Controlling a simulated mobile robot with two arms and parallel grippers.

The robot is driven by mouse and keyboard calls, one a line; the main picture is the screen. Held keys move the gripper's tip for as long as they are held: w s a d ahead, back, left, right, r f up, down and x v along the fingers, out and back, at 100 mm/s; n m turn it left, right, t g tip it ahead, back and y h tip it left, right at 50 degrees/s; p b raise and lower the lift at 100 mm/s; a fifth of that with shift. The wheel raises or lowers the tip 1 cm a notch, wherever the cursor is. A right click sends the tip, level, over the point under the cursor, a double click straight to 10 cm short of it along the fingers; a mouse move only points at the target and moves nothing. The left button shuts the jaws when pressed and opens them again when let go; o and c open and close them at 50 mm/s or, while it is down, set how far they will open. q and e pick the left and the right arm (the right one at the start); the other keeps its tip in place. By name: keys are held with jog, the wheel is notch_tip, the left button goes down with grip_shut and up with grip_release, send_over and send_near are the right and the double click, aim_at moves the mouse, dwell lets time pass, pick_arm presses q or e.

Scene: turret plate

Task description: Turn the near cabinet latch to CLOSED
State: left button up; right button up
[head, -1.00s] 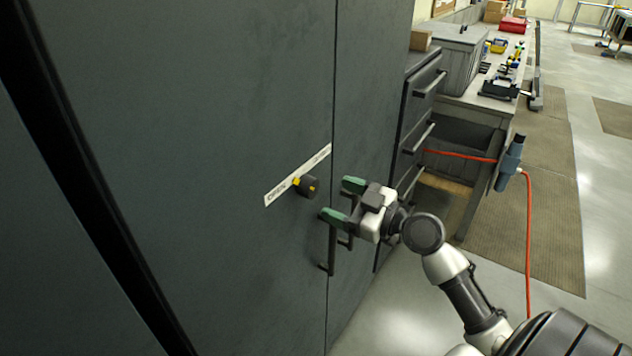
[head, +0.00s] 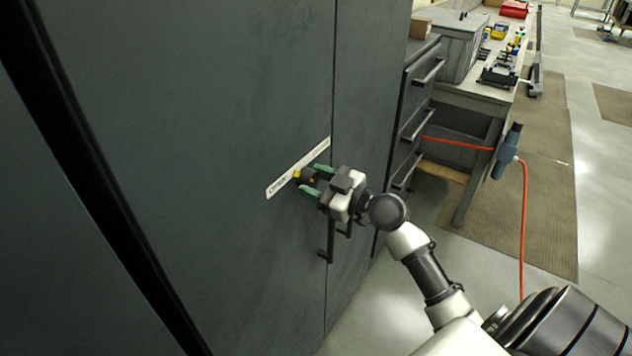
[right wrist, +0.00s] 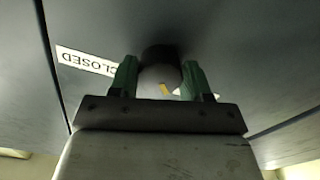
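The near cabinet latch is a dark round knob (head: 307,176) with a yellow mark, on the dark cabinet door beside a white label (head: 283,185). OPEN reads at the label's near end; in the right wrist view, CLOSED reads upside down on the label (right wrist: 84,62). My right gripper (head: 312,180) has green fingers, one on each side of the knob. In the right wrist view the knob (right wrist: 161,68) sits between the fingers (right wrist: 160,80), with narrow gaps seeming to show beside it. The far label end is partly hidden there. My left gripper is out of view.
Dark vertical door handles (head: 328,240) stand just below my right gripper. A drawer unit (head: 418,100) and a cluttered workbench (head: 470,95) are to the right. An orange cable (head: 524,230) hangs to the floor.

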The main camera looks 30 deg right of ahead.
jog(key=shift+c, duration=0.4)
jog(key=shift+m, duration=0.4)
jog(key=shift+f+m+b, duration=0.1)
jog(key=shift+m+b, duration=0.4)
jog(key=shift+m, duration=1.4)
jog(key=m, duration=0.2)
jog(key=shift+a+m, duration=0.1)
jog(key=shift+m, duration=0.3)
jog(key=m, duration=0.2)
jog(key=m+p, duration=0.1)
jog(key=m, duration=0.2)
jog(key=shift+s+r, duration=0.1)
jog(key=shift+r, duration=0.1)
jog(key=m+p, duration=0.1)
jog(key=m, duration=0.4)
jog(key=shift+a+p, duration=0.1)
jog(key=shift+p, duration=0.3)
jog(key=shift+m, duration=0.5)
jog(key=o, duration=0.9)
